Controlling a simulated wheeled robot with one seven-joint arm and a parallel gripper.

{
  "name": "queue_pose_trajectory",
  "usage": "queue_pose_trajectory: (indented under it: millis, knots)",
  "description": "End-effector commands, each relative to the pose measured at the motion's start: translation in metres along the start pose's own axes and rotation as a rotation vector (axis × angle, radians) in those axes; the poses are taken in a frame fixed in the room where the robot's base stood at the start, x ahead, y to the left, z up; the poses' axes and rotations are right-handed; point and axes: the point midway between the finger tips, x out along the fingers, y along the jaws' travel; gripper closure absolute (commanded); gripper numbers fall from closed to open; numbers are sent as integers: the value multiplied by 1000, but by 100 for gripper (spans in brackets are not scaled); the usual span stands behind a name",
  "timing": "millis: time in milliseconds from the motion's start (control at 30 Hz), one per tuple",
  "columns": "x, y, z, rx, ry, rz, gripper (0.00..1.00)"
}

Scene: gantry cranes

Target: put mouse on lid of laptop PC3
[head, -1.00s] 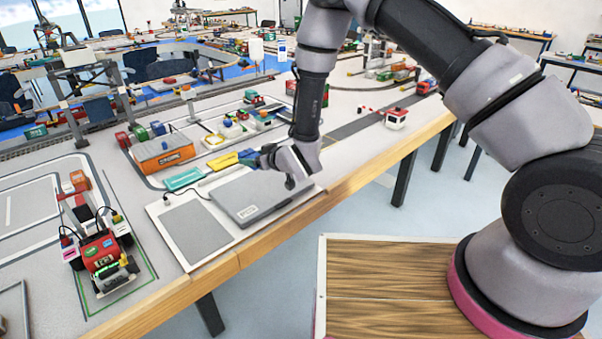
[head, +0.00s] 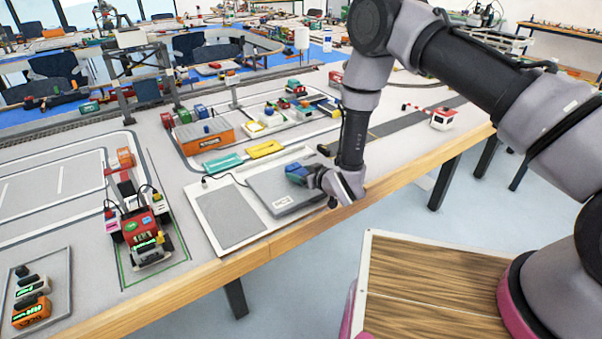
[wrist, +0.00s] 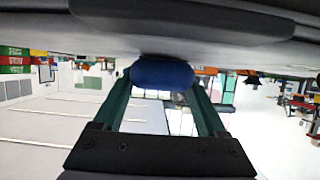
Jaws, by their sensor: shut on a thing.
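The laptop (head: 262,188) is a closed grey slab on the pale workbench, with a small label on its front edge; I read the label as PC3 but it is tiny. The mouse (head: 296,171) is a small rounded blue thing. My gripper (head: 307,175) is shut on it, over the right rear half of the lid in the head view. In the wrist view the blue mouse (wrist: 162,73) sits between the green fingers, right against or just off a grey surface. I cannot tell whether it touches the lid.
A grey pad (head: 229,217) lies on a white board left of the laptop. Teal (head: 222,163) and yellow (head: 264,149) pieces lie behind it. An orange container (head: 203,136) and a red vehicle model (head: 143,233) stand further left. The wooden bench edge (head: 330,217) is in front.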

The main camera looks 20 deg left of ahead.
Motion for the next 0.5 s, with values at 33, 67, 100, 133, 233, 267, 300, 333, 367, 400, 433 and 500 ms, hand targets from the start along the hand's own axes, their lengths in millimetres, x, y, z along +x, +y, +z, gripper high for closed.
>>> queue_pose_trajectory:
  millis: [33,67,100,133,233,267,300,333,367,400,433,500]
  knots:
    - [0,0,-1,0,1,0,84]
    - [0,0,-1,0,1,0,84]
    - [0,0,-1,0,1,0,84]
    - [0,0,0,0,0,0,84]
    - [1,0,2,1,0,1,84]
    - [1,0,2,1,0,0,18]
    - [1,0,2,1,0,0,3]
    - [1,0,2,0,0,0,0]
    - [1,0,2,0,0,0,0]
    - [1,0,2,0,0,0,0]
    - [1,0,2,0,0,0,0]
    - [1,0,2,0,0,0,0]
